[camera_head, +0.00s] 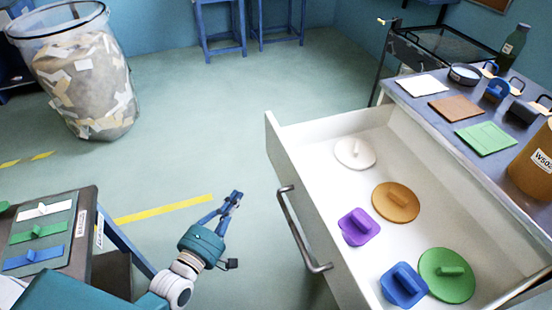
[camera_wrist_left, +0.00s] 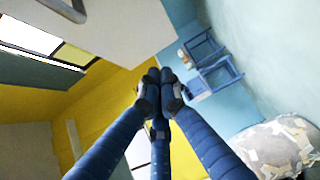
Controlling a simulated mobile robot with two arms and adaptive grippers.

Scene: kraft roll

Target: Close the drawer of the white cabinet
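The white drawer (camera_head: 290,165) stands pulled far out of the cabinet under the grey worktop (camera_head: 425,105) at the right. Its metal bar handle (camera_head: 300,235) is on the front panel, facing left. Several lidded, knobbed pieces lie inside, among them an orange disc (camera_head: 396,203) and a purple square (camera_head: 359,227). My left gripper (camera_head: 236,197) is in the air left of the handle, apart from it, its fingers together and empty. In the left wrist view the fingertips (camera_wrist_left: 160,78) meet, and the white drawer front (camera_wrist_left: 120,30) shows at the upper left. My right gripper is not in view.
A dark table with coloured pieces (camera_head: 60,235) is at the lower left. A black cart (camera_head: 430,45) stands behind the cabinet. The floor (camera_head: 230,110) between is clear.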

